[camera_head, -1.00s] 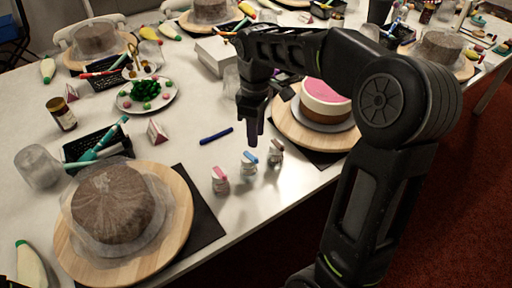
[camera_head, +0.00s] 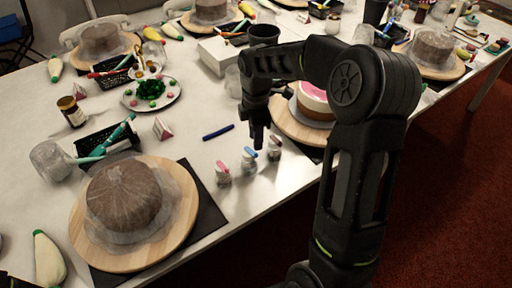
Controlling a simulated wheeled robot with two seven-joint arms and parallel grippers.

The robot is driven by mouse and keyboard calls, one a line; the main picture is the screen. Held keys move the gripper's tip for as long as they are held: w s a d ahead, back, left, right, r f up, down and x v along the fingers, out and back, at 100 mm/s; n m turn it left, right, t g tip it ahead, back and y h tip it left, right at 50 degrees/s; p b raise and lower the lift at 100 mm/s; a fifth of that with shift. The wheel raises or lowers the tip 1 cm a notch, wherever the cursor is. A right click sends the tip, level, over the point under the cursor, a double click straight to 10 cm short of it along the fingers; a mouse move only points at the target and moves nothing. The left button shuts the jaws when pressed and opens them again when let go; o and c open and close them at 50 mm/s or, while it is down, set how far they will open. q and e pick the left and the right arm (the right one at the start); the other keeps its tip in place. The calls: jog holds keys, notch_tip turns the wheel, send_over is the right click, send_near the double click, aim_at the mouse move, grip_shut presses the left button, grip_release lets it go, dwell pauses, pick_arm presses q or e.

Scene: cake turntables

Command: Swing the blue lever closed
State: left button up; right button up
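Three small grey-white dispensers stand in a slanting row on the white table. The middle dispenser (camera_head: 248,165) carries the blue lever (camera_head: 250,152), which sticks out at its top; its exact angle is too small to read. The left one has a pink lever (camera_head: 222,166) and the right one a reddish lever (camera_head: 275,140). My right gripper (camera_head: 258,144) points down right by the middle dispenser's top, close to the blue lever. I cannot tell if it touches the lever or whether its fingers are apart. My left gripper is out of view.
A blue pen (camera_head: 218,132) lies left of the dispensers. A brown cake on a wooden turntable (camera_head: 182,225) stands front left; a pink-topped cake (camera_head: 314,98) stands behind my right arm. The table is clear between the pen and the front left turntable.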

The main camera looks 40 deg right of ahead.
aim_at(256, 153)
notch_tip(256, 153, down, 5)
jog(key=shift+f+p, duration=0.15)
jog(key=shift+p, duration=0.15)
grip_shut()
dwell(0.5)
